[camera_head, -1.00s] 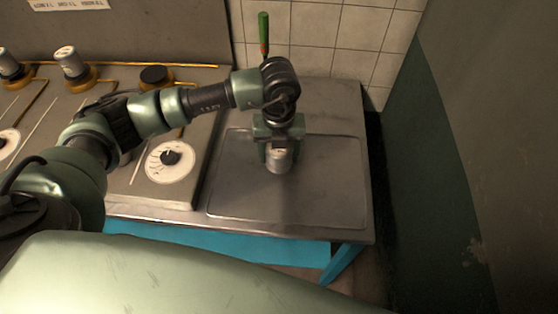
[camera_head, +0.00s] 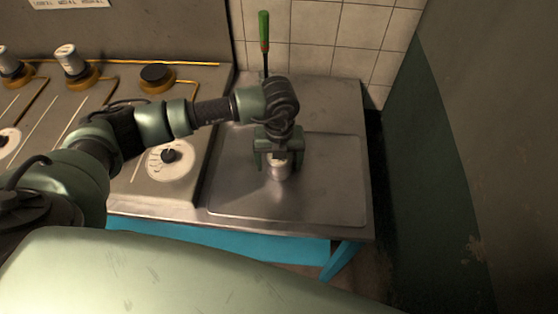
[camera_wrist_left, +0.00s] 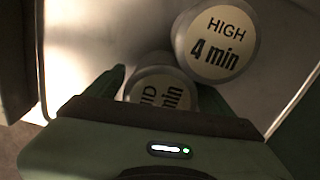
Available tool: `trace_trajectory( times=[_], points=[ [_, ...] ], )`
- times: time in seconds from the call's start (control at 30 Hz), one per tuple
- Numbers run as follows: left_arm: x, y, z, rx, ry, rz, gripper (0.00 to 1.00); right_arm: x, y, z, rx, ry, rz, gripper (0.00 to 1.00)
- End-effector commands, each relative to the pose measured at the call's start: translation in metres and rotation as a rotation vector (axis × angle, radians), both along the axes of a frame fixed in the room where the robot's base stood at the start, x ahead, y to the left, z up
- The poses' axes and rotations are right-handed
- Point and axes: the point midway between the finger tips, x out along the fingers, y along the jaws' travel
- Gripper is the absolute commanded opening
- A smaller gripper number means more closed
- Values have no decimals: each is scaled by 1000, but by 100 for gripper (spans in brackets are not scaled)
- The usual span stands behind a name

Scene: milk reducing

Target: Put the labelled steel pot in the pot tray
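A small steel pot (camera_head: 279,170) with a pale label on top stands upright on the flat metal pot tray (camera_head: 330,185). My left gripper (camera_head: 278,163) is over it, its fingers apart on either side of the pot. In the left wrist view, a pot labelled "HIGH 4 min" (camera_wrist_left: 215,45) stands just beyond the fingertips. Another pot, its label partly readable as "MID" and "min" (camera_wrist_left: 158,90), sits between the open fingers (camera_wrist_left: 162,88), partly hidden by the gripper body. The head view shows clearly only one pot there. My right gripper is out of view.
The stove at left holds two labelled pots (camera_head: 68,58) on burners, an empty burner (camera_head: 157,76) and a dial (camera_head: 171,156). A green-handled tool (camera_head: 264,35) stands behind the tray. A tiled wall (camera_head: 330,40) closes the back. The tray's right side is clear.

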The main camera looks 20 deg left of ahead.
Motion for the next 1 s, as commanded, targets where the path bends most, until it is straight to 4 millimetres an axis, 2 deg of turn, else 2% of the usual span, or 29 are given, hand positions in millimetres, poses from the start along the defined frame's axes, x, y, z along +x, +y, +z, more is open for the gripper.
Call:
trace_trajectory(
  times=[0.27,0.37,0.7,0.83,1.0],
  points=[
    [1,0,10,-1,-2,0,83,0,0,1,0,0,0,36],
    [1,0,26,-1,-4,-1,83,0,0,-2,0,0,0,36],
    [1,0,97,0,-4,-1,83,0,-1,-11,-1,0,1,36],
    [1,0,114,0,-2,0,83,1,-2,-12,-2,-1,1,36],
    [0,0,123,0,-1,0,83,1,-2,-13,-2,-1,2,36]
  ],
)
